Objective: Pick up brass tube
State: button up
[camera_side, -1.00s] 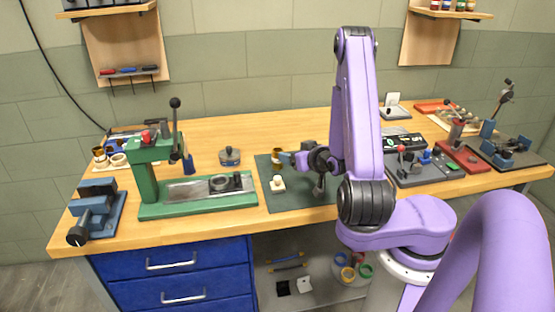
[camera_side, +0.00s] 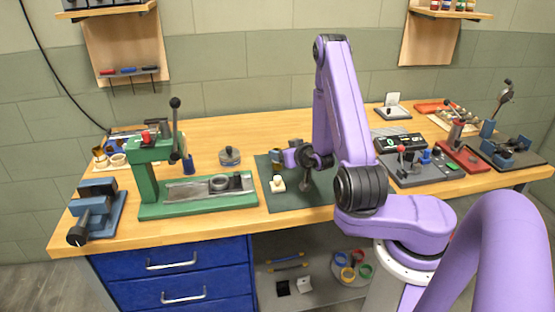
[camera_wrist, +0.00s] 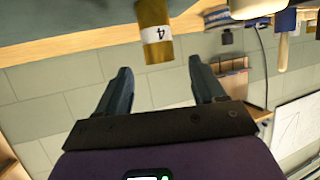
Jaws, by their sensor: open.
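The brass tube (camera_wrist: 153,28) stands on the dark green mat and carries a white label marked 4. The wrist view shows it upside down, with its labelled end just beyond my open fingertips and roughly in line with the gap between them. My gripper (camera_wrist: 160,66) is empty, its two dark fingers spread on either side of that gap. My gripper lies roughly level, pointing left toward the tube.
A green press (camera_side: 150,195) stands to the left. A grey fixture board (camera_side: 415,178) lies to the right. Bare wood shows behind the mat.

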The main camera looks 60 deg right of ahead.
aim_at(275, 149)
jog(key=x, duration=0.5)
jog(key=c, duration=1.1)
jog(key=shift+c, duration=0.2)
jog(key=shift+r, duration=0.15)
